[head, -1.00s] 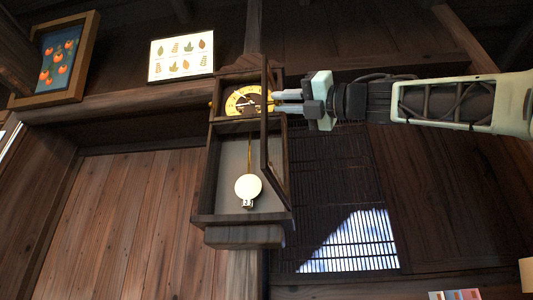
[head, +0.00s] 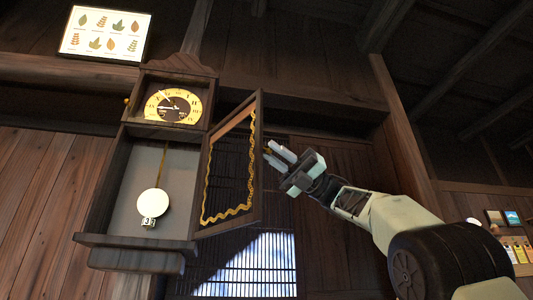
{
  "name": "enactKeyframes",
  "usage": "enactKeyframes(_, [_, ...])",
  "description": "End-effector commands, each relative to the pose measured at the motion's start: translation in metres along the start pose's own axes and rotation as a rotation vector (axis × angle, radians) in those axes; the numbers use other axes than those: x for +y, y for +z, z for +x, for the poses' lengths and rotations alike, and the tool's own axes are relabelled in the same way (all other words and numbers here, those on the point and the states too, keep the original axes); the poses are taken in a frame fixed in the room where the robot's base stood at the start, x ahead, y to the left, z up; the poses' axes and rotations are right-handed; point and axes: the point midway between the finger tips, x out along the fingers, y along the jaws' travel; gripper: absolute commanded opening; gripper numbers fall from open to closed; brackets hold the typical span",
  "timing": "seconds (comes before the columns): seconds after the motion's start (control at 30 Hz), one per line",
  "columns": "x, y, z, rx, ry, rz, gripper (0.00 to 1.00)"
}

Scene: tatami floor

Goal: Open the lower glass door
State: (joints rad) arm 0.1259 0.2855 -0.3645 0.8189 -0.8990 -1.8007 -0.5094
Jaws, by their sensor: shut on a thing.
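The lower glass door (head: 257,180) belongs to a dark wooden wall clock. It has a dark frame and a gold wavy trim around its pane. It stands swung out from the right side of the clock's lower case. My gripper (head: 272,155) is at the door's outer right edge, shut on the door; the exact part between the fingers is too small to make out. The pendulum (head: 151,203), a pale disc on a gold rod, hangs uncovered in the open lower case (head: 125,210).
The round gold clock face (head: 174,106) is above the lower case. A leaf picture (head: 105,33) hangs at upper left. A slatted lattice window (head: 250,265) is behind and below the door.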

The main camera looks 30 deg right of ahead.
Motion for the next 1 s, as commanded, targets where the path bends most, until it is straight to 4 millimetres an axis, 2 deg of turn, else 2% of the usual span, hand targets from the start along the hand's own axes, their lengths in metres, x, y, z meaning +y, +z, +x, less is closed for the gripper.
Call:
enactKeyframes(0.5, [-0.002, 0.003, -0.005, 0.0, 0.016, 0.007, 0.0])
enactKeyframes(0.53, [-0.002, 0.003, -0.005, 0.0, 0.016, 0.007, 0.22])
enactKeyframes(0.6, [-0.001, 0.003, -0.005, 0.001, 0.016, 0.007, 0.39])
enactKeyframes(0.87, [-0.001, 0.003, -0.005, 0.004, 0.017, 0.006, 0.39])
enactKeyframes(1.0, [-0.001, 0.003, -0.013, 0.003, 0.015, 0.006, 0.39])
